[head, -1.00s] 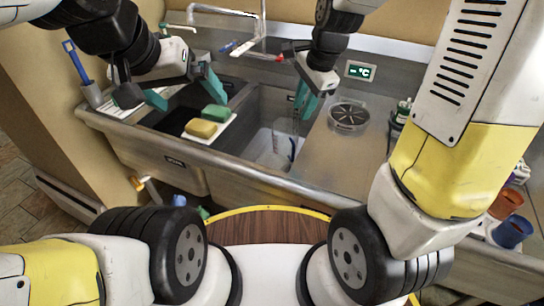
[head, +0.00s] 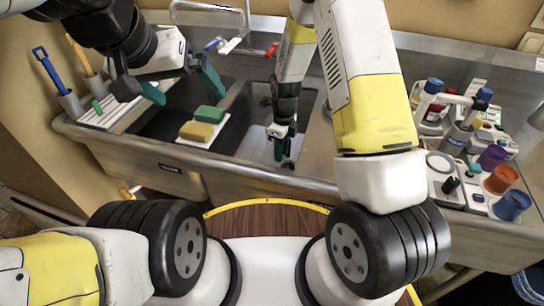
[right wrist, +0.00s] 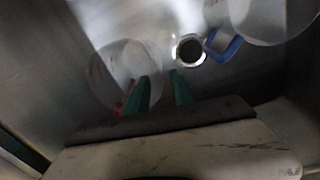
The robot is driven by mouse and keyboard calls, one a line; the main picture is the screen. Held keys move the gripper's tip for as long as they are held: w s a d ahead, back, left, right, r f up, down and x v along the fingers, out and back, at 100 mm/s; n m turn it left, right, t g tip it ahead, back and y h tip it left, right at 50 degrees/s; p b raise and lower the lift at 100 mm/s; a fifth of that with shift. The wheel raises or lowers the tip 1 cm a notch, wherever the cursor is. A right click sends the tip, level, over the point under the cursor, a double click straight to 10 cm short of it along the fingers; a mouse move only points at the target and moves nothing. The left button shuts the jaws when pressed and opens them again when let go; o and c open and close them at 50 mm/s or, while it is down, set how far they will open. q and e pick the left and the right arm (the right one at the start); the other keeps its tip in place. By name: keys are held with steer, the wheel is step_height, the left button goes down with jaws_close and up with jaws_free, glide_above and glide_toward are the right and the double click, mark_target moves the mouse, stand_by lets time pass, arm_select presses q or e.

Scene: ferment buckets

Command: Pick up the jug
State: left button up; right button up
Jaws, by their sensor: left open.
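A clear, translucent vessel that looks like the jug (head: 258,152) is in the right sink basin, partly hidden by the basin's front wall and my right arm. My right gripper (head: 283,150) points down into that basin beside it. In the right wrist view two translucent vessels show: a round one with a red part (right wrist: 112,68) at the left finger, and one with a blue handle (right wrist: 230,48) at upper right. Which is the jug I cannot tell. The green fingers of my right gripper (right wrist: 160,92) stand apart with bare steel between them. My left gripper (head: 182,88) is open and empty above the left basin.
A faucet (head: 225,18) stands behind. Bottles and coloured cups (head: 502,179) crowd the right counter. A drain (right wrist: 188,50) shows in the basin floor.

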step_height(320, 180, down, 4)
steer(key=shift+a+r, duration=0.1)
steer(key=shift+r, duration=0.15)
jaws_close()
stand_by(1.3)
